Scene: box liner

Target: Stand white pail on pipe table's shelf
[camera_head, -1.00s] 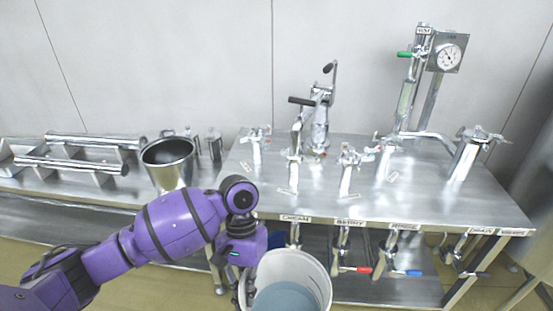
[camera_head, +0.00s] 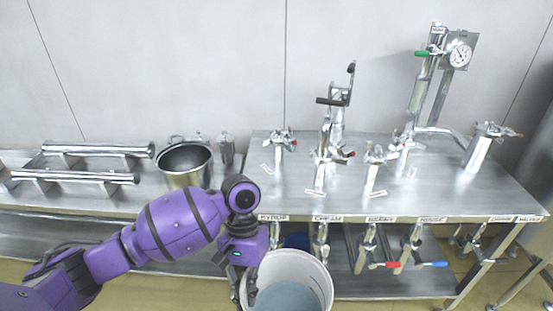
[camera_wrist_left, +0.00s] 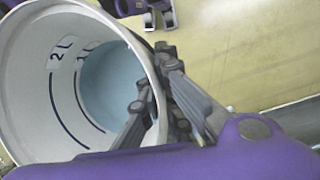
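The white pail (camera_head: 313,266) is at the bottom of the head view, its mouth facing up and its inside pale blue lower down. My left gripper (camera_head: 246,290) holds its left rim. In the left wrist view the pail (camera_wrist_left: 32,95) shows volume marks inside, and the fingers of my left gripper (camera_wrist_left: 158,92) close on its wall from both sides. The pipe table (camera_head: 440,192) is a steel table with several taps. Its lower shelf (camera_head: 345,283) lies under the tabletop, beyond the pail and partly hidden by it.
Taps with red (camera_head: 385,265) and blue (camera_head: 432,264) handles hang under the table's front edge, above the shelf. A blue object (camera_head: 297,241) shows under the table behind the pail. A steel pot (camera_head: 186,177) and pipe rack (camera_head: 75,178) stand on the left bench.

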